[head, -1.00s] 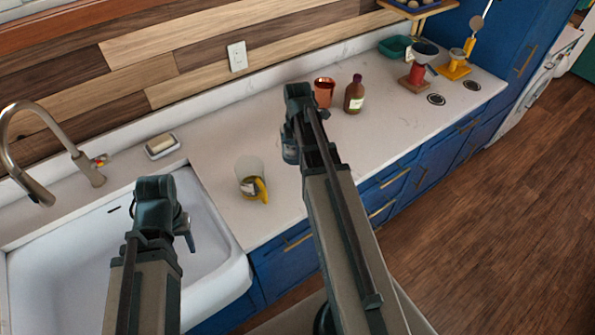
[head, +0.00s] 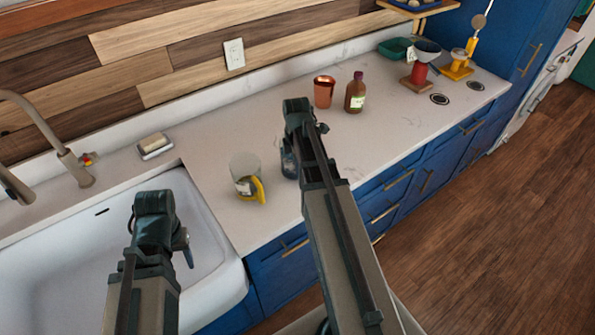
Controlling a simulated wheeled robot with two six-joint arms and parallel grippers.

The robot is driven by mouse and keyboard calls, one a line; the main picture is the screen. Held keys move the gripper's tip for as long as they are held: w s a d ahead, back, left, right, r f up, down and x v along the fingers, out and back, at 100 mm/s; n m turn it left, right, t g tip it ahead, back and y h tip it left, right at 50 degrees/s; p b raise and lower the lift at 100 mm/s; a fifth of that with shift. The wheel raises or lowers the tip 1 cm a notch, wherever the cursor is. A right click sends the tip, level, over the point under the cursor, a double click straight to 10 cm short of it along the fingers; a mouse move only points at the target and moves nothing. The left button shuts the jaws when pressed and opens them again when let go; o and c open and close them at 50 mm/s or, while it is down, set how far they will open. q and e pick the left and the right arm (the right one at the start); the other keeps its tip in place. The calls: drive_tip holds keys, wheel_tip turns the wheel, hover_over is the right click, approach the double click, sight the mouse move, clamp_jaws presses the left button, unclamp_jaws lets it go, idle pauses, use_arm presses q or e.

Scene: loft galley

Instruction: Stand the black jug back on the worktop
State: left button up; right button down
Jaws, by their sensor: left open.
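I cannot make out a black jug for certain in the head view. A clear jug with a yellow handle and a pale label (head: 246,178) stands on the worktop (head: 215,215) right of the sink. My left gripper (head: 187,247) is over the sink, mostly hidden behind its own wrist; it is open, with nothing seen in it. My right gripper (head: 289,162) is over the worktop, right of the clear jug. Its arm and wrist hide most of it and whatever is behind, so its jaws cannot be read.
A copper-coloured cup (head: 324,92) and a brown bottle (head: 355,93) stand behind my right arm. A white sink (head: 60,265) with a tap (head: 45,130) is at left, a soap dish (head: 155,147) behind it. A red grinder-like item (head: 419,76) and green bowl (head: 394,48) stand farther right.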

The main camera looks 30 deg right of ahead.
drive_tip(key=shift+f, duration=0.1)
drive_tip(key=shift+f, duration=0.15)
drive_tip(key=c, duration=1.1)
unclamp_jaws()
drive_tip(key=r+p, duration=1.2)
drive_tip(key=shift+s+a+r, duration=0.15)
drive_tip(key=shift+s+r, duration=0.05)
drive_tip(key=shift+r, duration=0.1)
